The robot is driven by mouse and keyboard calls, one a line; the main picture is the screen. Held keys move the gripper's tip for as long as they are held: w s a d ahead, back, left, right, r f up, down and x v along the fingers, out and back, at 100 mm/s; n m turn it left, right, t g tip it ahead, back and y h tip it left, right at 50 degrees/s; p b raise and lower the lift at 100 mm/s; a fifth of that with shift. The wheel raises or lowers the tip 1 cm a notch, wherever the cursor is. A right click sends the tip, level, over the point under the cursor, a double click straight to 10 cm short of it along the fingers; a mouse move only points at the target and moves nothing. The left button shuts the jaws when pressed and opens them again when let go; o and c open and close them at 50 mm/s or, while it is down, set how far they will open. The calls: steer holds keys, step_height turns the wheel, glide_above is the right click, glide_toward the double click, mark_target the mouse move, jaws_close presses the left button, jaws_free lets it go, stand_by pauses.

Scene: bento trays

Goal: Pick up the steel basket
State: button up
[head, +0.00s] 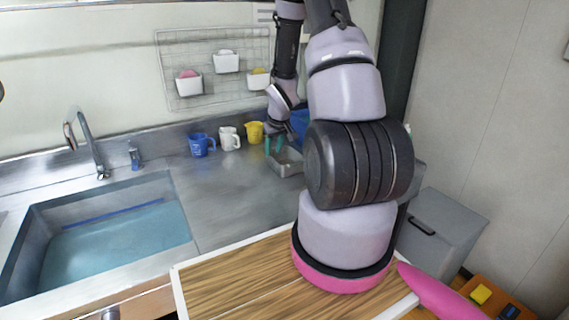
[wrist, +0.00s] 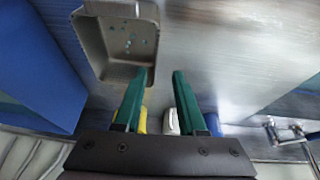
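The steel basket (head: 286,168) is a small grey open container on the steel counter, partly hidden behind my arm in the head view. The wrist view shows the basket (wrist: 92,45) at the upper left, empty except for small bluish specks on its floor. My gripper (head: 274,146) points down by the basket's back left side. In the wrist view my gripper (wrist: 161,72) has two green fingers spread apart with nothing between them. The left fingertip overlaps the basket's lower right corner in the picture; I cannot tell whether they touch.
A blue mug (head: 201,145), a white mug (head: 229,138) and a yellow mug (head: 253,132) stand along the back wall. A large blue object (wrist: 35,70) stands beside the basket. The sink (head: 120,235) is at left. The counter (head: 225,195) between is clear.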

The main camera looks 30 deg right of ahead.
mark_target(273, 170)
steer(key=shift+d+x, duration=0.15)
steer(key=shift+x, duration=1.55)
steer(key=shift+d+x, duration=0.2)
steer(key=shift+x, duration=1.55)
steer(key=shift+s+f, duration=0.15)
steer(key=shift+f, duration=0.15)
jaws_close()
